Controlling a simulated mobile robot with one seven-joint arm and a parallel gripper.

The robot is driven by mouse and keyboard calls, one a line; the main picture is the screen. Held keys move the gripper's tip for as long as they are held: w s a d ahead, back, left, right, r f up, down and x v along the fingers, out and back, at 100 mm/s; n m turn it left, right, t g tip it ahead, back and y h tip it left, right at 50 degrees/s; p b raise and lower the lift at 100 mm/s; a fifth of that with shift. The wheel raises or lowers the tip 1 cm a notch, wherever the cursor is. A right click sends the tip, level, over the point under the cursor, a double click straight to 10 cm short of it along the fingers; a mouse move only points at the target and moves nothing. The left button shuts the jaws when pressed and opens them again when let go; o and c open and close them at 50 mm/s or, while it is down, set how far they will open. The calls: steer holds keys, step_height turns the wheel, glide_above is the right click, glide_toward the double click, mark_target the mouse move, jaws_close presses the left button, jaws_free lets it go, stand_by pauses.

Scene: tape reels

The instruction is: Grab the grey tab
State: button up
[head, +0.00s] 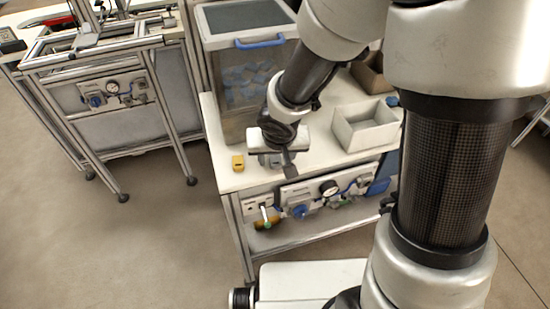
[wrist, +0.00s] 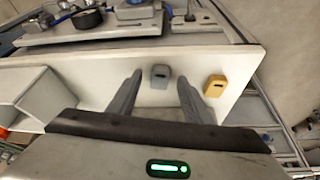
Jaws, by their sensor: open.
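The grey tab (wrist: 160,76) is a small block with a dark slot, on the white tabletop (wrist: 95,68) in the wrist view. My gripper (wrist: 159,88) is open and empty, with one finger on each side of the tab's place in the picture. The tab shows between and slightly past the fingertips, apart from both; the height gap is hard to tell. In the head view my gripper (head: 278,160) is low over the table's front edge, and I cannot make out the grey tab clearly there.
A yellow tab (wrist: 214,85) lies right of the grey one in the wrist view; in the head view it also shows (head: 238,162) left of my gripper. A white open box (head: 366,126) stands to the right. A clear bin with a blue handle (head: 259,42) stands behind.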

steer(key=c, duration=1.1)
